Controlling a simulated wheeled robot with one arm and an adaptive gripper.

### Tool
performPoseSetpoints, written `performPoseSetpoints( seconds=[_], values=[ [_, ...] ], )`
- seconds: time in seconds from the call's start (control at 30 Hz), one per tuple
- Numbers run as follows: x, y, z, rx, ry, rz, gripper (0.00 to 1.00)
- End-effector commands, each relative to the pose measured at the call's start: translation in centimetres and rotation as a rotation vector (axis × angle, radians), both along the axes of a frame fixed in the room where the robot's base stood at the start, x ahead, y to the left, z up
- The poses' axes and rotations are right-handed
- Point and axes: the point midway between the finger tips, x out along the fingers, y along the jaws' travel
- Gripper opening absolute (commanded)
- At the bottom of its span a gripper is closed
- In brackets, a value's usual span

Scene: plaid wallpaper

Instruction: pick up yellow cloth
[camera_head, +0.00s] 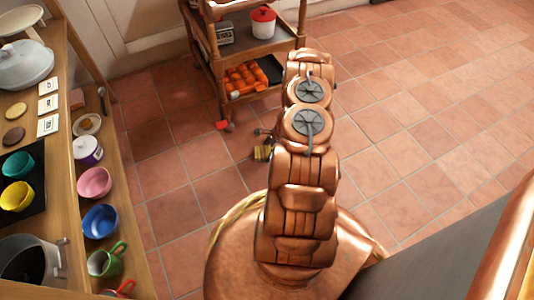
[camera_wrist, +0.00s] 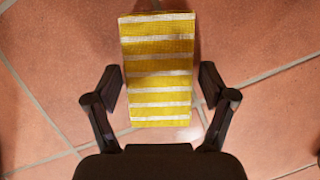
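The yellow cloth (camera_wrist: 158,72) has white stripes and lies on the tiled floor in the wrist view, roughly upright in the picture. My gripper (camera_wrist: 161,82) is open, with one finger on each side of the cloth and a gap to each edge. I cannot tell how high the fingers are above the floor. In the head view, a small bit of the yellow cloth (camera_head: 262,153) shows at the left of my arm. My arm hides most of that spot and the gripper.
A wooden shelf (camera_head: 74,200) with bowls, cups and pots stands at the left. A wooden trolley (camera_head: 284,47) with a red-lidded pot (camera_head: 263,21) and an orange item (camera_head: 245,77) stands at the back. The tiled floor (camera_head: 430,110) at the right is clear.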

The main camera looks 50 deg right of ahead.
Motion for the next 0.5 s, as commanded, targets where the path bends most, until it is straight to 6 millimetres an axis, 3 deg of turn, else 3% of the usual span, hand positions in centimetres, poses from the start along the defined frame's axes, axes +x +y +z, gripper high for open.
performPoseSetpoints(
  seconds=[0.5],
  values=[
    [0.00, 0.01, 0.00, 0.000, 0.000, 0.000, 0.28]
  ],
)
